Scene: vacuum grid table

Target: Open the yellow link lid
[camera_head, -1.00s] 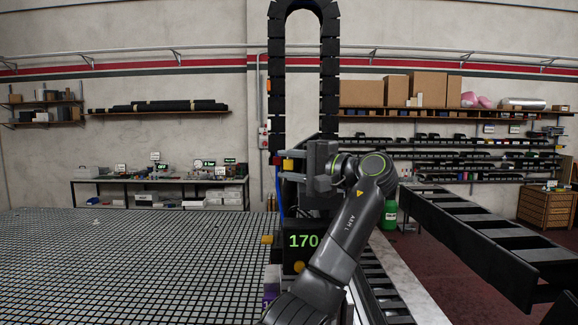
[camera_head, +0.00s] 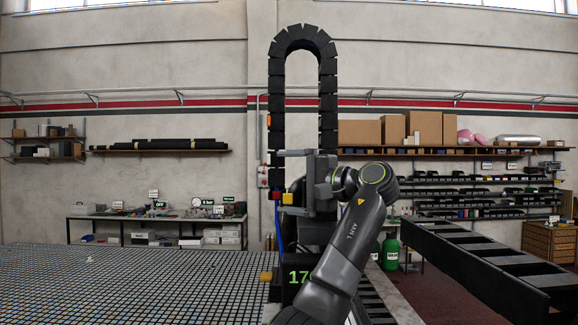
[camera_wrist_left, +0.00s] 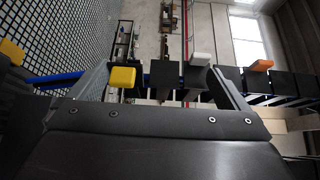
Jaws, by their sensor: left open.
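A tall black cable chain (camera_head: 328,95) stands upright in an arch in the head view. The yellow link lid (camera_head: 287,198) shows small at the left side of the chain, close to my left gripper (camera_head: 291,182). That gripper is open, its fingers pointing left. In the left wrist view my left gripper (camera_wrist_left: 158,72) has its fingers wide apart, with the yellow lid (camera_wrist_left: 122,77) between them, nearer the left finger. Whether a finger touches the lid I cannot tell. The lid's hinge is hidden. My right gripper is not in view.
A white lid (camera_wrist_left: 200,59) and an orange lid (camera_wrist_left: 258,65) sit further along the chain. Another yellow part (camera_head: 266,276) is lower, by the "170" box (camera_head: 300,277). A black rail (camera_head: 490,265) runs at right.

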